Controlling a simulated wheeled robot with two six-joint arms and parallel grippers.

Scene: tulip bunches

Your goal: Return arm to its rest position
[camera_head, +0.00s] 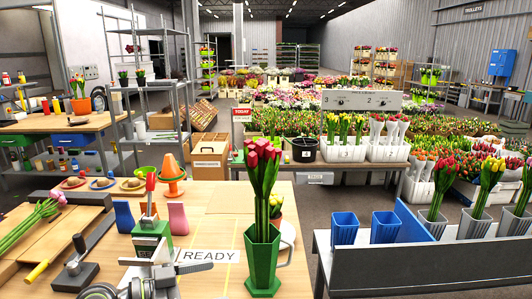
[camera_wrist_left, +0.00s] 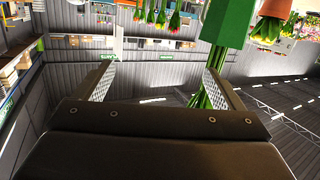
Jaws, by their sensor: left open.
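My left gripper (camera_wrist_left: 160,72) shows in the left wrist view with its two fingers wide apart and nothing between them. That view is upside down. A green vase (camera_wrist_left: 226,18) hangs at its top right, with green stems running behind the right finger; I cannot tell whether they touch. In the head view the green vase (camera_head: 264,262) stands upright on the wooden bench and holds a bunch of red tulips (camera_head: 264,165). My right gripper is not in view.
The wooden bench (camera_head: 215,225) bears a READY card (camera_head: 208,256), a green-based hand press (camera_head: 151,238), an orange cone (camera_head: 172,172) and pink tulips (camera_head: 42,212) at left. A dark stand with blue buckets (camera_head: 345,228) is at right. A dark gap separates bench and stand.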

